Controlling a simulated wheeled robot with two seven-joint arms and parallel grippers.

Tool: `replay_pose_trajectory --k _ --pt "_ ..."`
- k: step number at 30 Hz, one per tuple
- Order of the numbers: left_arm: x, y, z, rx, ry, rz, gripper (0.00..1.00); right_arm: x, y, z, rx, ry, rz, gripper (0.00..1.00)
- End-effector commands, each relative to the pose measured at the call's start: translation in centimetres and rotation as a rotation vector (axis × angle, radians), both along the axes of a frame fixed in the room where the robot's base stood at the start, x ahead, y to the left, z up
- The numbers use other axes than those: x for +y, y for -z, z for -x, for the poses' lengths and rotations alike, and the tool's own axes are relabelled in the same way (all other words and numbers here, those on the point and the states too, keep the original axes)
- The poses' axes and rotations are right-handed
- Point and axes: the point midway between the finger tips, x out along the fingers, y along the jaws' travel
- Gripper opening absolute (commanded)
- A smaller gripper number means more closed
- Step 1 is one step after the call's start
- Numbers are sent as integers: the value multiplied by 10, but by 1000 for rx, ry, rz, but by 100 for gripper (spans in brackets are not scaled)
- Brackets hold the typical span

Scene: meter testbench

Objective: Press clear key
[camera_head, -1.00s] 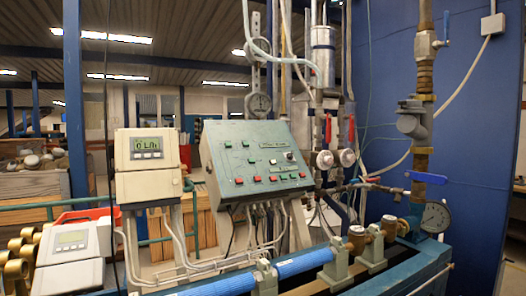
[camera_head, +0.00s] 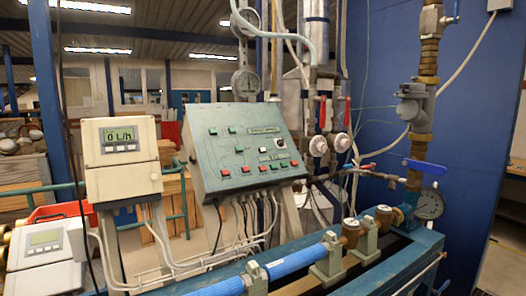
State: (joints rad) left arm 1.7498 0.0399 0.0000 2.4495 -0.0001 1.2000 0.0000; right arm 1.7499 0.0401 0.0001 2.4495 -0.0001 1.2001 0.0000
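A green sloped control panel (camera_head: 225,166) stands in the middle of the view. It carries a lower row of red buttons (camera_head: 225,172) with white ones among them, green buttons (camera_head: 213,132) higher up, a dark label strip and a dark knob (camera_head: 280,142) at the right. The key labels are too small to read, so I cannot tell which is the clear key. A beige meter (camera_head: 122,165) left of the panel shows "0 L/h" on its display (camera_head: 120,138). Neither of my grippers is in view.
A second beige meter (camera_head: 46,246) sits lower left. Grey cables hang below the panel. A blue pipe (camera_head: 298,260) on a teal bench (camera_head: 392,264) crosses the front.

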Motion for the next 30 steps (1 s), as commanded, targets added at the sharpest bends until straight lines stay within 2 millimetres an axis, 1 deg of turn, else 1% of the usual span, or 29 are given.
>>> replay_pose_trajectory --k 1,3,30 --pt "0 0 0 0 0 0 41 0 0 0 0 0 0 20" --pt "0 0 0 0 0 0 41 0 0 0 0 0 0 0" --pt "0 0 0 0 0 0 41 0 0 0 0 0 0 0"
